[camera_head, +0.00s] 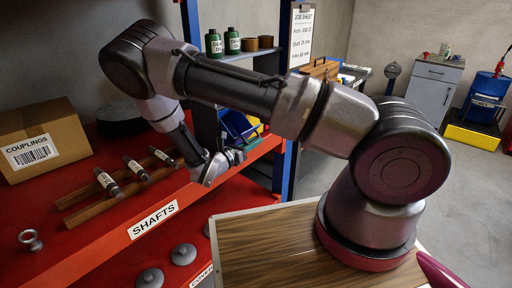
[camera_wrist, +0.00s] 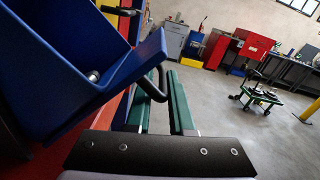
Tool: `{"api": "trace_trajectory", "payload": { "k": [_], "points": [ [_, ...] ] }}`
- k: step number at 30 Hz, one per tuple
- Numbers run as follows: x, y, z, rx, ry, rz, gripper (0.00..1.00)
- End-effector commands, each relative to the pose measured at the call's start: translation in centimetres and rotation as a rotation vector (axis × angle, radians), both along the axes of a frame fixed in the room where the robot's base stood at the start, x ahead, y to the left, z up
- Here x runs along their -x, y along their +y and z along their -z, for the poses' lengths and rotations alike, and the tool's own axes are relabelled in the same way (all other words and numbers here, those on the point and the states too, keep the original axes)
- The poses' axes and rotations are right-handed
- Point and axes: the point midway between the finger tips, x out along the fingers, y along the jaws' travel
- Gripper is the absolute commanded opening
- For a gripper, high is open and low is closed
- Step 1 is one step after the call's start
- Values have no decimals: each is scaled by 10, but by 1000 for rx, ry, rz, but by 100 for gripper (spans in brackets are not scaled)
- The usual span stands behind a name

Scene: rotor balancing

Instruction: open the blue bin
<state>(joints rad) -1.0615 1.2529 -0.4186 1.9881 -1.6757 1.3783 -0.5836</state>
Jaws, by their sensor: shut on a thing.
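The blue bin (camera_head: 236,126) sits on the shelf rack beyond the red shelf, partly hidden by my wrist. In the wrist view the blue bin (camera_wrist: 60,70) fills the left side, close to the camera. A blue panel with a dark curved handle (camera_wrist: 161,85) juts out from it to the right. My gripper (camera_wrist: 160,95) has its two green fingers on either side of the handle and is shut on it. In the head view my gripper (camera_head: 238,157) is at the bin's near side. How far the panel is open I cannot tell.
A small metal piece (camera_wrist: 92,75) shows by the bin. A yellow bin (camera_head: 258,128) stands beside it. The red shelf (camera_head: 100,235) holds shafts (camera_head: 107,183) on wooden rails and a couplings box (camera_head: 40,140). A blue rack post (camera_head: 287,160) stands close right of my gripper. Open floor lies to the right.

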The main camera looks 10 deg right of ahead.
Motion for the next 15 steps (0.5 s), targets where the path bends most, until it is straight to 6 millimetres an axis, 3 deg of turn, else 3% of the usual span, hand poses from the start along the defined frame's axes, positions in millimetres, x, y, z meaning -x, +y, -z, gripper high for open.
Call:
{"api": "trace_trajectory", "payload": {
  "k": [7, 8, 9, 15],
  "points": [
    [2, -5, -5, 6, -11, 15, 0],
    [2, -5, -5, 6, -11, 15, 32],
    [2, -5, -5, 7, -11, 14, 42],
    [1, -3, -4, 5, -8, 10, 42]
  ]
}}
